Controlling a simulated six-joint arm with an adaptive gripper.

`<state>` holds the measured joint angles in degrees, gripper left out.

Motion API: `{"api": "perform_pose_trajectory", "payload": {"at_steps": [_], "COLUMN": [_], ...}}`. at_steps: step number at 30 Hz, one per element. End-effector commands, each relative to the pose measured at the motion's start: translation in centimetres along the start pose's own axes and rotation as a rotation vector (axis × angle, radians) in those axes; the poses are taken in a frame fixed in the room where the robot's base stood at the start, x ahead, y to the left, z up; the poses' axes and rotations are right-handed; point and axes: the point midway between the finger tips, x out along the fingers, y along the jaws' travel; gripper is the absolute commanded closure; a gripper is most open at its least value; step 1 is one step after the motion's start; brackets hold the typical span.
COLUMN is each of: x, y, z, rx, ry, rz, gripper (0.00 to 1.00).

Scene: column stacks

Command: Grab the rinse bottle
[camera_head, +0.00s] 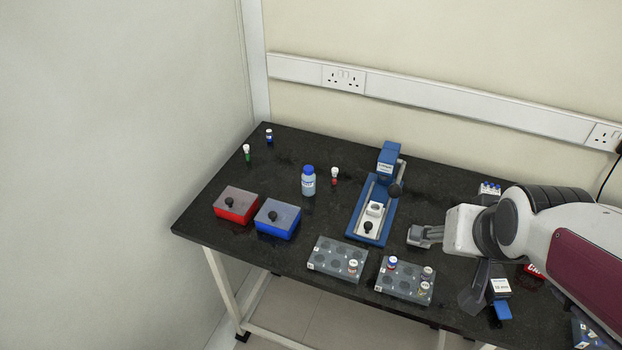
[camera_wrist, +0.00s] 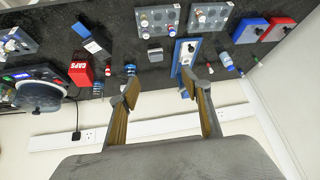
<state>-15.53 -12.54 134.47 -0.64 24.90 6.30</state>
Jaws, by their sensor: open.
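The rinse bottle (camera_head: 308,182), a pale bottle with a blue cap and a label, stands upright on the black bench, left of the blue column device. It also shows in the wrist view (camera_wrist: 226,60), right of the same device. My gripper (camera_head: 450,267) hangs above the right part of the bench, well to the right of the bottle. In the wrist view my gripper (camera_wrist: 159,89) has its two fingers spread apart with nothing between them. The bottle lies outside the fingers, apart from them.
The blue device (camera_head: 368,207) stands between bottle and gripper. A red box (camera_head: 236,206) and blue box (camera_head: 278,219) sit at left. Vial racks (camera_head: 338,258) (camera_head: 405,281) lie in front. Behind the bottle is clear.

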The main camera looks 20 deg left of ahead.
Motion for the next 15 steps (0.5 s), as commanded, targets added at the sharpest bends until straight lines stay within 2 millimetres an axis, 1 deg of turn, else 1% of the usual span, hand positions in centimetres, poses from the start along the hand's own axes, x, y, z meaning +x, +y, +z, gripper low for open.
{"api": "perform_pose_trajectory", "payload": {"at_steps": [1,6,15], "x": [0.9,3.8,9.0], "y": [-0.7,-2.9,-7.2], "z": [-0.3,-1.7,-3.6], "rx": [-0.009,-0.032,-0.074], "ry": [-0.002,0.013,0.043], "rz": [-0.008,-0.036,-0.084], "gripper": [0.52,0.52,0.52]}}
